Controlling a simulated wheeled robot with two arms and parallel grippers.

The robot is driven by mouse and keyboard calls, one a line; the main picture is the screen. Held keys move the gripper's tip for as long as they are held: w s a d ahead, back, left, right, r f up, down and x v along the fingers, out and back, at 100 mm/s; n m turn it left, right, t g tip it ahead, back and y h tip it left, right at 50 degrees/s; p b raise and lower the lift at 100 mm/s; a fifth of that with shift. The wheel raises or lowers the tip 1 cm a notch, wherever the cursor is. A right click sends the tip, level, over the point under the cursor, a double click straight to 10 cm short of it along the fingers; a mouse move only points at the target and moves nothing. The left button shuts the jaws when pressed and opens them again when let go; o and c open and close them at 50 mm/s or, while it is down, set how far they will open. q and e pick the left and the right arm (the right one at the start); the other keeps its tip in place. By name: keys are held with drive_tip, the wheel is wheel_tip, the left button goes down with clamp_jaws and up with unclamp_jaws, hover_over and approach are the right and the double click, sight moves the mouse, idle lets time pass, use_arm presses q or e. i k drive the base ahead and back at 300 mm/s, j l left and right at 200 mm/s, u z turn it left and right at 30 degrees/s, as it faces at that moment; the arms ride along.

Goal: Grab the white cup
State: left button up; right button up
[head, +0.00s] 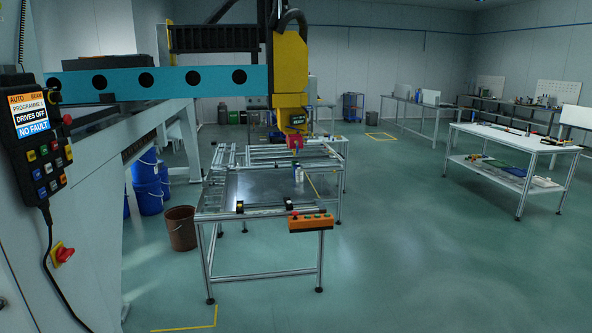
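A small whitish upright object (298,174) stands on the dark panel of the metal-framed fixture table (245,187), near the middle of the view. It is too small to tell whether it is a cup or a bottle. No other thing that I can make out as a white cup shows. Neither of my grippers is in view.
A yellow gantry head (290,65) hangs over the fixture from a blue beam (160,82). An orange button box (311,222) is on the fixture's front edge. A brown bin (181,228) and blue drums (147,185) stand left. A white-topped workbench (510,136) stands right. Green floor between is clear.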

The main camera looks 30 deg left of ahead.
sight(298, 173)
drive_tip(key=i+u, duration=0.25)
drive_tip(key=i, duration=0.8)
drive_tip(key=i+l+u, duration=0.2)
drive_tip(key=i, duration=0.9)
drive_tip(key=i+z, duration=0.1)
drive_tip(key=i, duration=1)
drive_tip(key=i+j, duration=0.2)
drive_tip(key=i, duration=0.95)
drive_tip(key=i+u, duration=0.35)
drive_tip(key=i+l+u, duration=0.15)
drive_tip(key=i+u, duration=0.2)
drive_tip(key=i+l+u, duration=0.35)
drive_tip(key=i, duration=0.15)
drive_tip(key=i+u, duration=0.3)
drive_tip(key=i+l+u, duration=0.1)
drive_tip(key=i+u, duration=0.25)
drive_tip(key=k, duration=0.05)
